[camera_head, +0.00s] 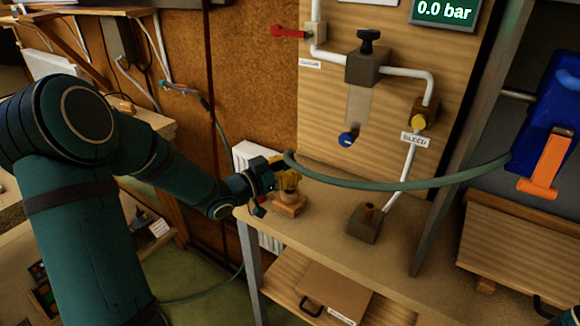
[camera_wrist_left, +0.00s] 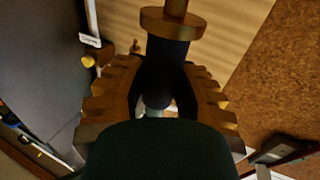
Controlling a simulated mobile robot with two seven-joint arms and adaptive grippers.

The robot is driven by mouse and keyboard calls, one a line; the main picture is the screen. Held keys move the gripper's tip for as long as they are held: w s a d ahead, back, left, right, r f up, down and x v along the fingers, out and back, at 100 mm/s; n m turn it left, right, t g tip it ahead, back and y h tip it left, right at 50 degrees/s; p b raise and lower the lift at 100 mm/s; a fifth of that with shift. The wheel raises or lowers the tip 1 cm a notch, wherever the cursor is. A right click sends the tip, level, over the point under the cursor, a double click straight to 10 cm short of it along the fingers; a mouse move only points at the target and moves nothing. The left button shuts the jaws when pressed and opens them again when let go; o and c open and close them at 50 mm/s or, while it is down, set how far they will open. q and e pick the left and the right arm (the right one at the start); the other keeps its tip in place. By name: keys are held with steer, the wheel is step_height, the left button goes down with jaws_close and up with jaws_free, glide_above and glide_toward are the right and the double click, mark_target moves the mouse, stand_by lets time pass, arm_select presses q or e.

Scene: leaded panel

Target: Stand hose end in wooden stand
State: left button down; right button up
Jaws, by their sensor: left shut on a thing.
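The green hose (camera_head: 420,184) runs in a sagging curve from the blue object at the right to my left gripper. My left gripper (camera_head: 284,180) is shut on the hose end, just above the wooden stand (camera_head: 290,207) on the bench. Its fingers hide part of the hose end and the stand's top, so I cannot tell whether they touch. In the left wrist view the fingers (camera_wrist_left: 164,80) close around the dark part of the hose end (camera_wrist_left: 170,50), which has a copper-coloured collar and tip.
A dark block with a copper port (camera_head: 366,223) stands on the bench (camera_head: 330,205) right of the stand. White pipes, a red lever (camera_head: 291,31) and a yellow knob (camera_head: 418,122) are on the wooden panel behind. A grey post (camera_head: 445,150) rises at the right.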

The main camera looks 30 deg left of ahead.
arm_select(q)
steer(key=shift+f+b, duration=0.5)
steer(key=shift+f, duration=0.25)
steer(key=c, duration=0.7)
jaws_free()
steer(key=shift+o, duration=0.2)
steer(key=v, duration=1.2)
